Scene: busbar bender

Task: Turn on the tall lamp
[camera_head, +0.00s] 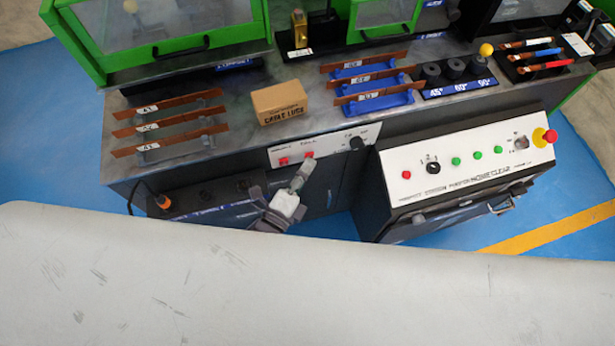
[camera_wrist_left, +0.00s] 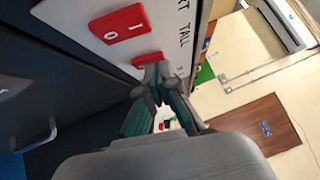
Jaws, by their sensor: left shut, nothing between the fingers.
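A light switch panel (camera_head: 335,149) on the front of the workbench carries two red rocker switches. The left one is the short switch (camera_head: 283,161); the right one, under the tall label, is the tall switch (camera_head: 309,154). In the left wrist view the short switch (camera_wrist_left: 119,23) shows its 0 and I marks. The tall switch (camera_wrist_left: 147,58) is partly hidden behind my fingertips. My left gripper (camera_head: 301,174) is shut and empty, its tips at the tall switch; I cannot tell whether they touch it. It also shows in the left wrist view (camera_wrist_left: 158,77). No lamp is clearly identifiable. My right gripper is not in view.
A black knob (camera_head: 357,143) sits right of the switches. A white control console (camera_head: 465,160) with buttons and an emergency stop (camera_head: 545,136) projects at the right. A cardboard box (camera_head: 279,102), copper bars (camera_head: 166,127) and blue holders (camera_head: 375,102) stand on the bench above.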

